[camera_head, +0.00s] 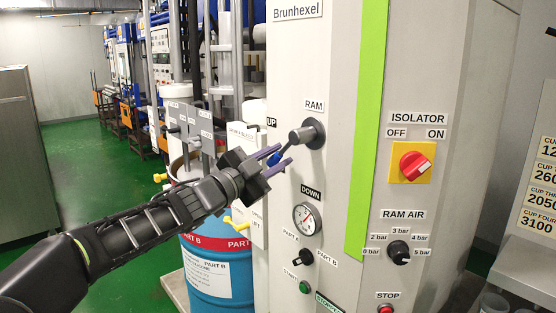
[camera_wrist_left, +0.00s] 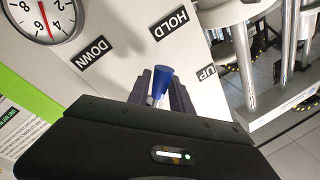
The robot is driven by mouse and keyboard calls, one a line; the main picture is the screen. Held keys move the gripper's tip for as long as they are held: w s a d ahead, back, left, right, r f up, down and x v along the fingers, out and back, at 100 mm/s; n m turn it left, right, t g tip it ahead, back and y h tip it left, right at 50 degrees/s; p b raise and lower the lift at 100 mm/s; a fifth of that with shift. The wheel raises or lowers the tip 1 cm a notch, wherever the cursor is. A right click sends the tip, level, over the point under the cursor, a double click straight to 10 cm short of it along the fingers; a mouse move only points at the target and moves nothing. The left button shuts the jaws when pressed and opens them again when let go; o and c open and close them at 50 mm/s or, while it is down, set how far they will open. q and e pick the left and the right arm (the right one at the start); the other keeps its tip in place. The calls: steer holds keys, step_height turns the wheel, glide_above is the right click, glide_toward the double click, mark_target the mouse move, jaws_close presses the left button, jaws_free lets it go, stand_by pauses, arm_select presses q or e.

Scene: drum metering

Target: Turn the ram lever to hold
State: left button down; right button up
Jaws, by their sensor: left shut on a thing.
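The ram lever (camera_head: 304,135) has a round grey hub on the pale cabinet front under the RAM label. Its arm slants left and down to a blue knob (camera_head: 274,158). My left gripper (camera_head: 279,158) reaches in from the left, with its purple fingers shut on the knob. In the left wrist view the blue knob (camera_wrist_left: 163,54) shows between the fingers, in front of the HOLD label (camera_wrist_left: 170,23). The UP label (camera_head: 271,122) is above and left of the hub, the DOWN label (camera_head: 310,192) below it. My gripper hides the HOLD label in the head view. My right gripper is not seen.
A pressure gauge (camera_head: 307,219) and a black part selector (camera_head: 303,257) sit below the lever. The red isolator switch (camera_head: 414,166) and ram air knob (camera_head: 398,252) are to the right. A blue drum (camera_head: 213,268) stands under my left arm.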

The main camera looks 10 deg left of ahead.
arm_select(q)
steer(key=c, duration=1.1)
jaws_free()
steer(key=shift+c, duration=0.2)
steer(key=b+v, duration=0.1)
steer(key=v, duration=0.7)
steer(key=shift+b, duration=0.35)
steer(key=shift+w, duration=0.1)
